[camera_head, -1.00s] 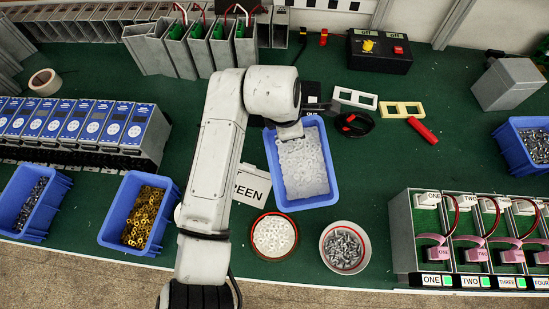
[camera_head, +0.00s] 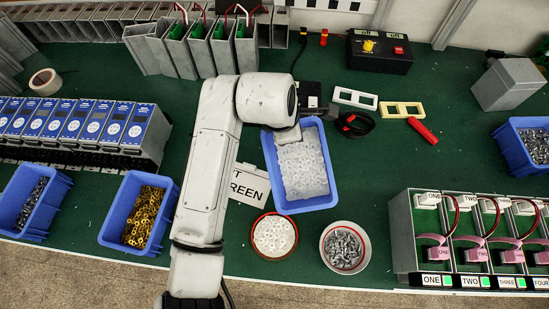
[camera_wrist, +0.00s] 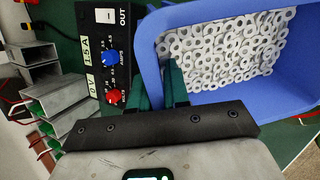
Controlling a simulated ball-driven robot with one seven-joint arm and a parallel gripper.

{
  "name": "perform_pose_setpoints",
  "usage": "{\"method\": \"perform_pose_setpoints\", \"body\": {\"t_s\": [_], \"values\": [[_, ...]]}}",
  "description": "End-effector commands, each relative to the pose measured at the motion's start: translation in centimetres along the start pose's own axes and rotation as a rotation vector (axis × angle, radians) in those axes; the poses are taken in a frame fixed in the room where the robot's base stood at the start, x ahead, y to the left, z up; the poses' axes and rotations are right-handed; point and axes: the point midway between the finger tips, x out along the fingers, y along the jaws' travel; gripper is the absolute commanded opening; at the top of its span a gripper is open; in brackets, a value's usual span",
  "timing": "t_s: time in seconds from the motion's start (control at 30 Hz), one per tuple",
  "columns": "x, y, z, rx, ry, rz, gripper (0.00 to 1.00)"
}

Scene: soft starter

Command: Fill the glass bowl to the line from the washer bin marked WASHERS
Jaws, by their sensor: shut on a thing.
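A blue bin (camera_head: 330,188) of pale ring-shaped washers (camera_head: 302,165) is in the middle of the head view; no WASHERS marking is readable. My gripper (camera_wrist: 158,90) is shut on the bin's wall at its far end, one finger on each side of the rim in the wrist view. The fingertips are hidden in the head view. A round bowl with a red-orange ring (camera_head: 273,253) holds white washers just in front of the bin. A pale bowl with a thin red line (camera_head: 328,233) beside it holds grey metal pieces. Which one is glass is unclear.
A white card (camera_head: 250,186), partly behind my arm, lies left of the bin. Blue bins of brass pieces (camera_head: 112,232) and dark pieces (camera_head: 14,208) stand left. A numbered rack (camera_head: 402,235) stands right of the bowls. Green mat is bare between bin and rack.

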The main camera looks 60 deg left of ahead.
Motion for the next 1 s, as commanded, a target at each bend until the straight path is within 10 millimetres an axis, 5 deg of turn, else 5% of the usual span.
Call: {"method": "perform_pose_setpoints", "body": {"t_s": [1.0], "values": [[-1.4,-0.4,-0.2,0.003,-0.033,0.052,0.00]]}}
